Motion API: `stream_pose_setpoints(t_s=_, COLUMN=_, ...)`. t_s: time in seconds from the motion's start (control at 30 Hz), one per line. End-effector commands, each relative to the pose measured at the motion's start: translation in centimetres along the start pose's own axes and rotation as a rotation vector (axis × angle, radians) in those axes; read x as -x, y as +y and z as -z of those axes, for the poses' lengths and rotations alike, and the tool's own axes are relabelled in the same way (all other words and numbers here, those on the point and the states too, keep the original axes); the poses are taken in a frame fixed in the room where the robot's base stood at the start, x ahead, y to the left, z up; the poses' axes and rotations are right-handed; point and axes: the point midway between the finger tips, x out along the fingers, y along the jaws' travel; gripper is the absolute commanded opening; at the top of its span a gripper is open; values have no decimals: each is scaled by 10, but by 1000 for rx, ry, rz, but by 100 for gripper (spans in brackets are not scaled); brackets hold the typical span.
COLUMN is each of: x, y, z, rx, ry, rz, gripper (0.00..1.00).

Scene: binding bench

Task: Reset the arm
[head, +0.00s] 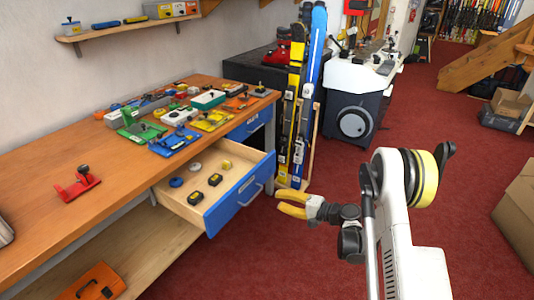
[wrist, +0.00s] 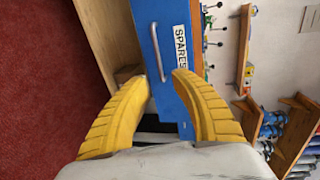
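My gripper (head: 279,201) has two yellow fingers and hangs over the red floor, to the right of the open blue-fronted drawer. In the wrist view my gripper (wrist: 162,76) has its fingertips apart with nothing between them. A blue drawer front (wrist: 163,50) with a handle and a label reading SPARES lies beyond the fingers. My arm is bent, with the gripper reaching out to the left in the head view. I see no contact between the gripper and the drawer.
The open drawer (head: 238,195) juts from the wooden bench (head: 50,220) and holds several small round and boxy items. Bindings and tools lie on the bench. Skis (head: 310,90) stand behind my gripper, near a white machine (head: 357,78).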

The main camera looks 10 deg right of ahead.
Motion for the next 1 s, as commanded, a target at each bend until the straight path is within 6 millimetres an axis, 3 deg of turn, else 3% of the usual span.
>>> stream_pose_setpoints(t_s=0.17, x=1, y=-17, z=0, rx=20, ry=2, rz=-36, gripper=30)
stream_pose_setpoints(t_s=0.47, x=27, y=-109, z=-22, rx=176, ry=16, rz=-280, gripper=30)
stream_pose_setpoints(t_s=0.7, x=77, y=-167, z=-69, rx=336, ry=28, rz=-491, gripper=30)
stream_pose_setpoints(t_s=1.0, x=166, y=-201, z=-144, rx=557, ry=42, rz=-738, gripper=30)
